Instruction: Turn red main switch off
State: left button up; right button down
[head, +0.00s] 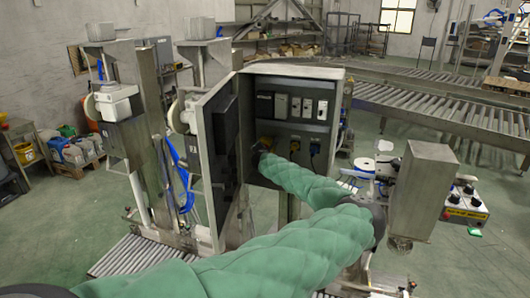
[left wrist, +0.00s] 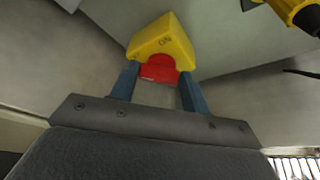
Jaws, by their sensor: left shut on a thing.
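The red main switch (left wrist: 158,70) is a red knob on a yellow housing (left wrist: 165,36) with small dark markings, seen in the left wrist view. My left gripper (left wrist: 159,74) has its two blue fingers on either side of the red knob and is shut on it. In the head view my green left arm reaches into the open grey cabinet (head: 305,72), and the left gripper (head: 262,148) is at the lower left of its inside. My right gripper is not in view.
The cabinet door (head: 213,150) stands open left of my forearm. Several switch modules (head: 294,105) line the cabinet's upper back. A yellow and black part (left wrist: 300,12) is at the wrist view's upper right. A grey metal box (head: 420,190) stands right of my elbow.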

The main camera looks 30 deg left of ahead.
pick_arm(q)
jog(key=shift+f, duration=0.15)
dwell(0.5)
jog(key=o, duration=1)
jog(key=b+v, duration=0.1)
jog(key=v, duration=0.6)
jog(key=shift+s, duration=0.35)
